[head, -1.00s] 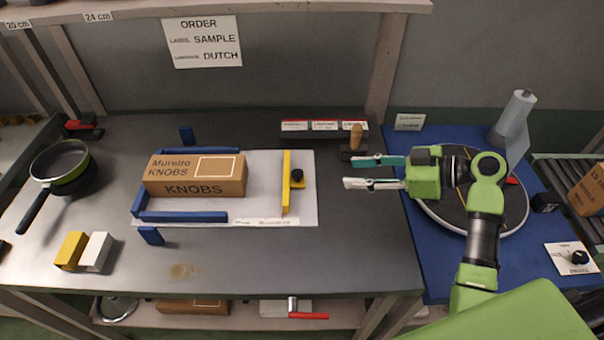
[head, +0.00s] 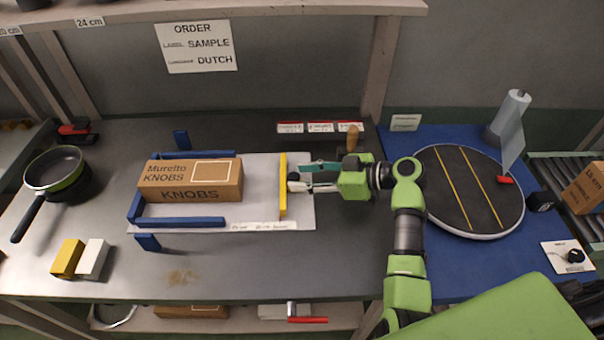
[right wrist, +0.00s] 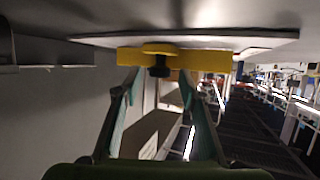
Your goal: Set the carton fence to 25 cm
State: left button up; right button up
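The carton fence is a yellow bar (head: 283,195) standing across the right part of a white board (head: 305,216). Its black knob (head: 294,177) is on its right side and also shows in the right wrist view (right wrist: 160,71). My right gripper (head: 297,178) reaches in from the right, with its fingers apart at the knob. In the right wrist view the fingertips (right wrist: 158,76) lie on either side of the knob, with gaps visible. A carton marked KNOBS (head: 190,180) lies left of the fence, apart from it. The scale strip (head: 263,226) is too small to read. My left gripper is out of view.
Blue guide rails (head: 180,222) border the carton. A pan (head: 55,170) and yellow and white blocks (head: 67,258) are at the left. A wooden-handled tool (head: 352,138) stands behind my right gripper. A round turntable (head: 465,190) is on the blue surface at right.

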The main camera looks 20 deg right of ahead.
jog(key=shift+w+a+f, duration=0.2)
jog(key=shift+w+a, duration=0.1)
grip_shut()
jog(key=w+a, duration=0.1)
jog(key=a, duration=0.2)
jog(key=a+b, duration=0.1)
jog(key=a, duration=0.2)
jog(key=w+a, duration=0.1)
jog(key=a, duration=0.2)
jog(key=shift+w+a+b, duration=0.15)
jog(key=shift+w+b, duration=0.15)
grip_release()
